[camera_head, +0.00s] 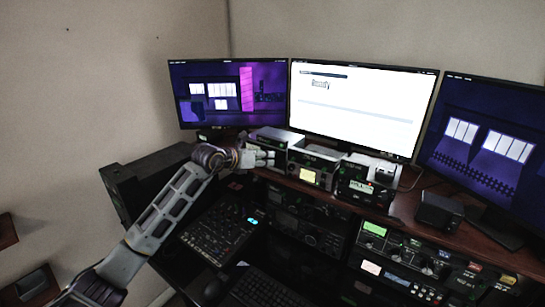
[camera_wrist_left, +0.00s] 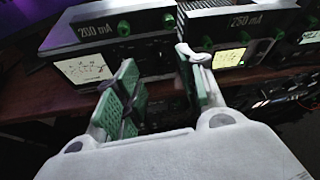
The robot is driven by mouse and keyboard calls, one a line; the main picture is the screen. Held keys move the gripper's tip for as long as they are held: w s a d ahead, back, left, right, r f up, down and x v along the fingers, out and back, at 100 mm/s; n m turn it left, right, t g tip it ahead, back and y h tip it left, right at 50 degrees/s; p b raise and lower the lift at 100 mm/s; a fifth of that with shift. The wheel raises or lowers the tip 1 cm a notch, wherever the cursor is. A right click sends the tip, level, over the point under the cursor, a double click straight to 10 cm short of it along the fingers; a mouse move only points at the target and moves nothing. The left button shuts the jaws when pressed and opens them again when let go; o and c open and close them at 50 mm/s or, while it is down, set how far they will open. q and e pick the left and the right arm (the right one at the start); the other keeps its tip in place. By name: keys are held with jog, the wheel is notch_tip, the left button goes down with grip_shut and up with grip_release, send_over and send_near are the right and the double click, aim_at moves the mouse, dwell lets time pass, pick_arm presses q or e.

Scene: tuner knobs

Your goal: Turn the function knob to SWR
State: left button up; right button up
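My left gripper (camera_head: 262,157) is in front of the equipment on the desk shelf. In the left wrist view the left gripper (camera_wrist_left: 160,78) is open, its two green-padded fingers apart with nothing visible between them. Behind the fingers stand two boxes. The left box (camera_wrist_left: 140,52) has a pale meter, a "200 mA" label and green knobs. The right box (camera_wrist_left: 235,22) has a lit yellow meter (camera_wrist_left: 228,58), a "250 mA" label and green knobs; its yellow meter also shows in the head view (camera_head: 307,175). I cannot tell which knob is the function knob or read SWR. My right gripper is not in view.
Three monitors stand behind: left (camera_head: 215,100), middle (camera_head: 360,107) and right (camera_head: 485,140). Radios (camera_head: 310,225) fill the rack below the shelf. A mixer-like panel (camera_head: 222,228) lies lower left.

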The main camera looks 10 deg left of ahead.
aim_at(276, 157)
pick_arm(q)
jog(key=shift+p+x, duration=0.55)
jog(key=shift+x, duration=2.25)
jog(key=shift+c, duration=0.2)
grip_shut()
